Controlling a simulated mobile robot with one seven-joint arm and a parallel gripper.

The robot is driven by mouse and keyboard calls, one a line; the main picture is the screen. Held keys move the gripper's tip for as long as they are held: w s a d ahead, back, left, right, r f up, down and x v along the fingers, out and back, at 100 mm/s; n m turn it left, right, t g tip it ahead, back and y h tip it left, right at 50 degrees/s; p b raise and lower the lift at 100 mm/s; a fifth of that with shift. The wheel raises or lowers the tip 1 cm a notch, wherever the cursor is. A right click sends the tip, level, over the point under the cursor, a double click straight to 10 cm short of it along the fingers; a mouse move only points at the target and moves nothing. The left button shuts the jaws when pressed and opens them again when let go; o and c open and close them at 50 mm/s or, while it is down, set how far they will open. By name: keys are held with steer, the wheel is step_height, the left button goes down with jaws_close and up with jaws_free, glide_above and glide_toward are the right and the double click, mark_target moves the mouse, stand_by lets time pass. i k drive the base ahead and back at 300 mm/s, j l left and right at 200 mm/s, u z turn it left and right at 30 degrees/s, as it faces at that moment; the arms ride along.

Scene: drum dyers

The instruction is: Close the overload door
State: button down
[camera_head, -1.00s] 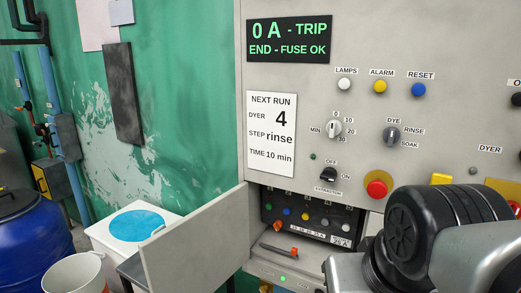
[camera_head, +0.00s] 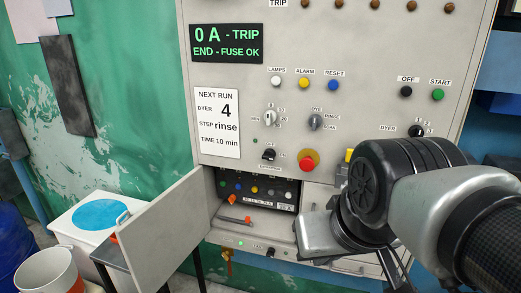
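The overload door (camera_head: 165,238) is a plain light-grey panel. It stands open, swung out to the left from the recess (camera_head: 262,211) low in the grey control cabinet. A row of coloured buttons shows inside the recess, and a small orange-tipped grey piece (camera_head: 234,219) lies on its floor. My arm, black and silver, covers the lower right of the cabinet. My gripper (camera_head: 392,268) shows only in part beneath the wrist, right of the recess and well apart from the door. Its fingertips are not clear.
A white box with a blue round top (camera_head: 100,214) stands left behind the door. A dark table (camera_head: 112,258), a white bucket (camera_head: 48,272) and a blue drum (camera_head: 14,240) are nearby. A red emergency button (camera_head: 309,160) and knobs stick out above the recess.

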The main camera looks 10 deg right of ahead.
mark_target(154, 243)
steer(key=k+l+z, duration=0.25)
steer(key=k, duration=0.25)
steer(key=i+j+u, duration=0.1)
steer(key=i+j, duration=0.3)
steer(key=j, duration=0.2)
steer(key=i+j, duration=0.35)
steer(key=j, duration=0.2)
steer(key=i+j+u, duration=0.15)
steer(key=i+j, duration=0.25)
steer(key=j, duration=0.15)
